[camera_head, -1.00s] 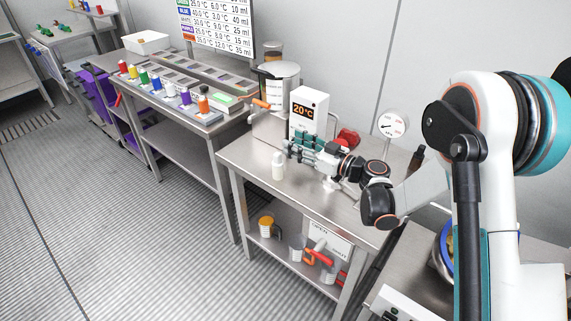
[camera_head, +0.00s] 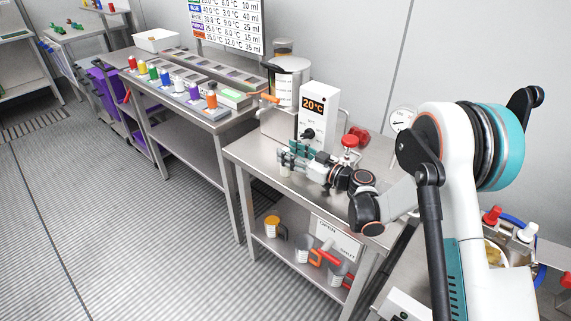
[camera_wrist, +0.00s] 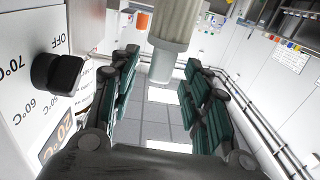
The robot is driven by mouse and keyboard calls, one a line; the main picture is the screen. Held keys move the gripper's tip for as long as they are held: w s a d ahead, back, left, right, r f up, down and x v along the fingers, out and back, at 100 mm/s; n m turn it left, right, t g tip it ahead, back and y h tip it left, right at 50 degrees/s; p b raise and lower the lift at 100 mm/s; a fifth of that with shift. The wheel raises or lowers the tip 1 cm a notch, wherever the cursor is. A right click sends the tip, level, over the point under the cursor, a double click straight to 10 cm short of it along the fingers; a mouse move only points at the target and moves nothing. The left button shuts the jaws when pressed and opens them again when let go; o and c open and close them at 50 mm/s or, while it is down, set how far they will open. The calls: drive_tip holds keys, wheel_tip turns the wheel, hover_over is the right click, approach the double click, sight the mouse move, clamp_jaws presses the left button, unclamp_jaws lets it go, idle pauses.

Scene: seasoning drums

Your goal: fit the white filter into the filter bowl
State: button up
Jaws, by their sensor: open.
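The white filter (camera_head: 285,171) stands on the steel table, partly hidden by my gripper (camera_head: 289,158) in the head view. In the wrist view, which is upside down, the filter is a pale ribbed cylinder (camera_wrist: 178,30) with a narrower smooth end. My gripper (camera_wrist: 162,65) is open, with green-padded fingers on either side of that narrow end. I see gaps beside it and no clear contact. I cannot tell which vessel is the filter bowl; a pale cup (camera_head: 303,249) on the lower shelf may be it.
A white heater box (camera_head: 317,115) showing 20°C stands close behind my gripper; its black knob (camera_wrist: 57,73) is near in the wrist view. A red knob (camera_head: 349,141) and a dial gauge (camera_head: 402,119) are to the right. Bare tabletop (camera_head: 245,150) lies to the left.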

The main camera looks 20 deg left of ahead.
drive_tip(key=shift+x, duration=1.1)
drive_tip(key=shift+d, duration=0.1)
clamp_jaws()
drive_tip(key=shift+r, duration=0.15)
